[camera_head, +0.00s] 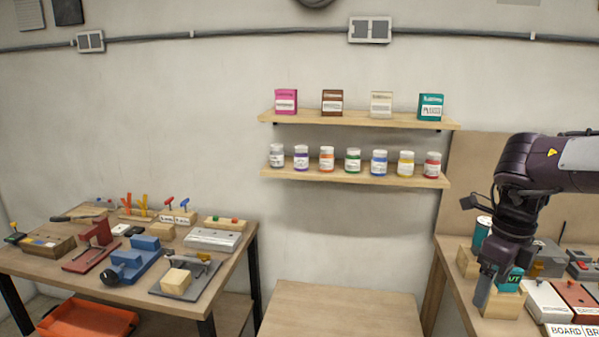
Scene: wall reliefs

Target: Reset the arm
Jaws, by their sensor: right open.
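My right arm (515,180) comes in from the right edge and hangs over the right-hand bench. Its gripper (493,283) points down and is open. A teal box with white letters (515,279) stands in a light wooden block (503,303) right by the fingers. The gripper partly hides this box, and I cannot tell whether the fingers touch it. My left gripper is not in view.
A teal cup (481,232) stands behind my right gripper, with white and brown boxes (548,301) to its right. Wall shelves (362,122) hold boxes and several jars. The left table (222,262) is crowded with tools. The middle table (342,312) is bare.

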